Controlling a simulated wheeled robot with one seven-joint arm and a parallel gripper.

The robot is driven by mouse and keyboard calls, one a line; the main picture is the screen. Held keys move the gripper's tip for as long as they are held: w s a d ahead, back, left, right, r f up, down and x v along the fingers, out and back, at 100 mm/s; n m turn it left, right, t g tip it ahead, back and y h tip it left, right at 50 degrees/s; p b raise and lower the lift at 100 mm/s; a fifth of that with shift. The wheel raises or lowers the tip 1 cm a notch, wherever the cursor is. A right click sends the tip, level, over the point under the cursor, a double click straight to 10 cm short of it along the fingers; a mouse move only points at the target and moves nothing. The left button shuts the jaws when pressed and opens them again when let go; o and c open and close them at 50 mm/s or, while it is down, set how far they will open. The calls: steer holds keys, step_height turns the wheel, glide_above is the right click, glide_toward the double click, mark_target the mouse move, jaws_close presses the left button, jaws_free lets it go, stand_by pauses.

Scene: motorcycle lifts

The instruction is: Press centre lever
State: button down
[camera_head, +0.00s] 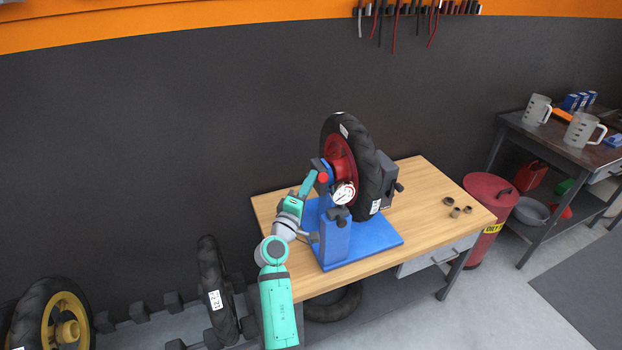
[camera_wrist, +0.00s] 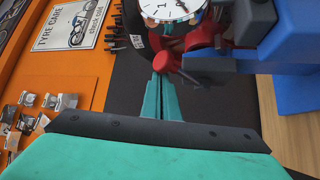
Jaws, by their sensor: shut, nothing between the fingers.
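The wheel stand has a blue base (camera_head: 384,241) and a blue post (camera_head: 335,240) and stands on the wooden table. It carries a black tyre (camera_head: 368,165) with a red hub (camera_head: 340,158). A white dial gauge (camera_head: 344,194) faces out; it also shows at the top of the wrist view (camera_wrist: 170,10). A small red knob (camera_head: 323,178) sits left of the hub; in the wrist view a red ball-ended lever (camera_wrist: 163,62) shows. My gripper (camera_head: 313,174) is shut and empty beside the knob. In the wrist view its fingertips (camera_wrist: 161,77) appear just below the ball; contact is unclear.
The wooden table (camera_head: 425,200) has several small dark rings (camera_head: 456,211) on its right and clear room there. A red drum (camera_head: 490,190) stands beyond its right edge. Loose tyres (camera_head: 213,290) stand at left. Dark wall (camera_head: 150,140) lies behind.

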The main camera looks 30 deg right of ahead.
steer(key=shift+s+d+f, duration=0.1)
steer(key=shift+s+d, duration=0.2)
steer(key=shift+d, duration=0.2)
step_height(320, 180, up, 3)
steer(key=w+a, duration=0.2)
steer(key=a, duration=0.1)
steer(key=s+a+f, duration=0.2)
steer(key=a+f, duration=0.4)
steer(key=a, duration=0.1)
steer(key=shift+f, duration=0.2)
